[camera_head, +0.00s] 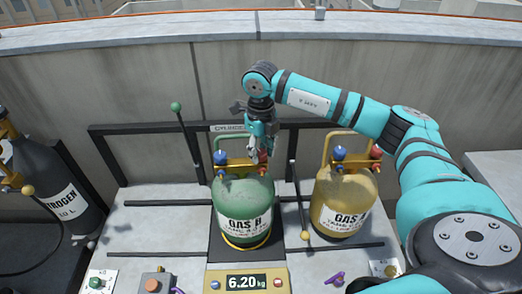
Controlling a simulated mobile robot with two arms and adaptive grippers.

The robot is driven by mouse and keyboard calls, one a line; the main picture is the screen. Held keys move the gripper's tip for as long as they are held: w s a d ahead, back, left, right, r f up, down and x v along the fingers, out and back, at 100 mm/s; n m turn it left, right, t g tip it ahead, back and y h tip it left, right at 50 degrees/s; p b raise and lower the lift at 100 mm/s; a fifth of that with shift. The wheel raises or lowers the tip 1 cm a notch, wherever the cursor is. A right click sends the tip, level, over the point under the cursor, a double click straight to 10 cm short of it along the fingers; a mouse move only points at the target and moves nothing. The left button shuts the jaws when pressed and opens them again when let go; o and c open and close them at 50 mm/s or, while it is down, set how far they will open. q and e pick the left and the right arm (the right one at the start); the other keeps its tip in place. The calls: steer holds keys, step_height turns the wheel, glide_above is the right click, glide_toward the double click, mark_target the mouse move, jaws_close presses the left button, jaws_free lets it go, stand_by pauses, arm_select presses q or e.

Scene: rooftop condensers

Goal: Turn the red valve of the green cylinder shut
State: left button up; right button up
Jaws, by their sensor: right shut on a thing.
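My right gripper (261,150) comes down from above and is shut on the red valve, which the fingers partly hide. The valve's turn position cannot be read. My left gripper is not in view.
A yellow gas cylinder (344,199) with its own blue and red valves stands close on the right. A dark nitrogen cylinder (63,178) stands at the left. A black rail (115,138) runs behind, before a concrete wall (120,85). The scale display reads 6.20 kg.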

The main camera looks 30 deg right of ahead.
mark_target(261, 152)
steer(key=m, duration=0.5)
steer(key=shift+w+r, duration=0.15)
steer(key=shift+m, duration=0.3)
stand_by(0.3)
steer(key=o, duration=1.2)
steer(key=shift+c, duration=0.2)
step_height(261, 152, up, 12)
